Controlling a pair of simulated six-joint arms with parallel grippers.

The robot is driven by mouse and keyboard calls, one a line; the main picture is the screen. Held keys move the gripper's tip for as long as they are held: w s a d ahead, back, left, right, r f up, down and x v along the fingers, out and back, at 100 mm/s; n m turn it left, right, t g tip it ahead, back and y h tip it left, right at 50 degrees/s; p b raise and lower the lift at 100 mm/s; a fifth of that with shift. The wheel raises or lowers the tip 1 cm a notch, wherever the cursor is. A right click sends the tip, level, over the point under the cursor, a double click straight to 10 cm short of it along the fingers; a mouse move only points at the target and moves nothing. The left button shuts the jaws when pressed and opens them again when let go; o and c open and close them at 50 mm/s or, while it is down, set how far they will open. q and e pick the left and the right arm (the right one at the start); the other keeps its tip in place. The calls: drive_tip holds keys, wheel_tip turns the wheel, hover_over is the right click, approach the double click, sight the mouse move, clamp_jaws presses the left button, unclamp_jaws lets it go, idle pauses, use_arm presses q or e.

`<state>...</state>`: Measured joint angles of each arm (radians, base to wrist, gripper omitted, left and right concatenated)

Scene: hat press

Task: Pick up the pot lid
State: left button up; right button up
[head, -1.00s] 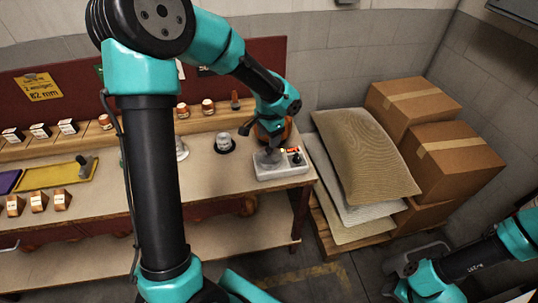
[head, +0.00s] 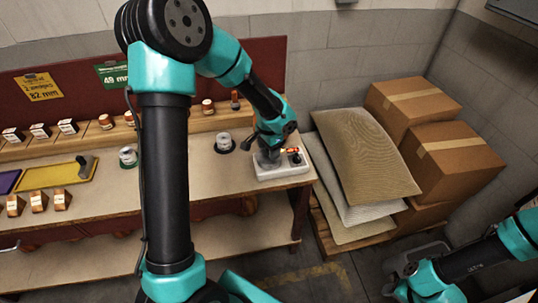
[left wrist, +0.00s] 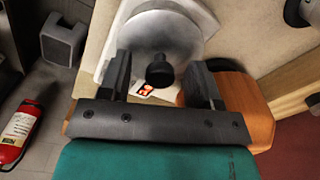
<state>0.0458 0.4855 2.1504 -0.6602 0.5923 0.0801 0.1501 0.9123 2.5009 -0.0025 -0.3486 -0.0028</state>
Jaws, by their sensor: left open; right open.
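In the left wrist view the pot lid (left wrist: 150,32) is a round grey metal disc with a black knob (left wrist: 160,71) at its centre. My left gripper (left wrist: 161,75) is open, with one finger on each side of the knob and a gap to both. In the head view my left gripper (head: 268,157) is over the white tray (head: 284,173) at the right end of the bench and hides most of the lid. My right forearm shows at the lower right of the head view, but its gripper cannot be made out.
A rounded orange object (left wrist: 250,108) stands by the right finger in the left wrist view. A grey cup (head: 224,141) stands left of the tray. Sacks (head: 366,155) and cardboard boxes (head: 451,160) are stacked right of the bench. A fire extinguisher (left wrist: 20,130) is on the floor.

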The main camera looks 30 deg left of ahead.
idle(0.4)
use_arm(q)
drive_tip(key=c, duration=1)
drive_tip(key=shift+c, duration=0.2)
drive_tip(key=shift+r, duration=1.2)
drive_tip(key=shift+s+d+r, duration=0.2)
drive_tip(key=shift+s+r, duration=0.15)
drive_tip(key=shift+r, duration=0.3)
drive_tip(key=s+d+r, duration=0.1)
drive_tip(key=s+d, duration=0.7)
drive_tip(key=s, duration=0.5)
drive_tip(key=shift+r, duration=0.15)
